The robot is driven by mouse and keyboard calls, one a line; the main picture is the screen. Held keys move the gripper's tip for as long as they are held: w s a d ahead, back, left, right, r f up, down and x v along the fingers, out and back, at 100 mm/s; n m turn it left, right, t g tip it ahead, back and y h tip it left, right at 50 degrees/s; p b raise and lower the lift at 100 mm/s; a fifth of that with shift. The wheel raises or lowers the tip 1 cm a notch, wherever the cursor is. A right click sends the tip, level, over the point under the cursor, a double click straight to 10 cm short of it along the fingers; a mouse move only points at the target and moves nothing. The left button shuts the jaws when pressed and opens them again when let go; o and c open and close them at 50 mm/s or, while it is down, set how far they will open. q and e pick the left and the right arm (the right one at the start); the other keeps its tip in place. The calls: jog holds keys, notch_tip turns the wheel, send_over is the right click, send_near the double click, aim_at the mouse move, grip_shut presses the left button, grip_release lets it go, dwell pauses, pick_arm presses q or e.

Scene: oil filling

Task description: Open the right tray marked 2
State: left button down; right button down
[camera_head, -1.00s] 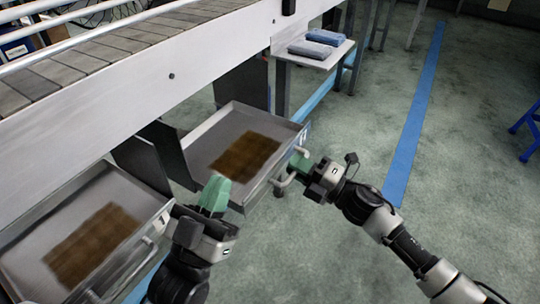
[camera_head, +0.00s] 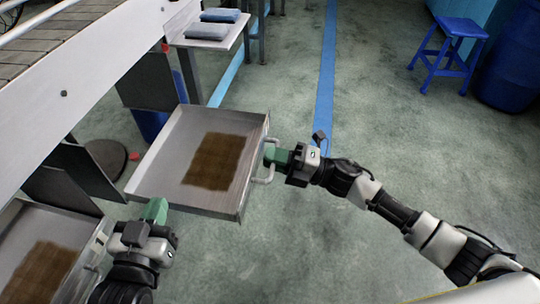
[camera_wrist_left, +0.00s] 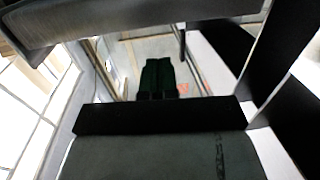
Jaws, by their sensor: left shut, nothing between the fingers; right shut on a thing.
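The right tray (camera_head: 165,177) is a grey metal drawer with a brown patch (camera_head: 214,161) on its floor. It stands pulled out from under the conveyor. My right gripper (camera_head: 270,155) is shut on the tray's handle (camera_head: 262,176) at its outer side. My left gripper (camera_head: 155,208) is shut and empty, just beside the tray's near edge; I cannot tell if it touches. It also shows in the left wrist view (camera_wrist_left: 158,75), under a grey metal edge. The marking 2 cannot be read from this angle.
The left tray (camera_head: 15,225), also pulled out, lies at the lower left. The conveyor (camera_head: 100,65) runs along the upper left. A side table (camera_head: 225,38) holds folded blue cloths (camera_head: 208,30). A blue stool (camera_head: 450,50) stands at the upper right.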

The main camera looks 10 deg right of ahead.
jog(key=c, duration=1.2)
grip_release()
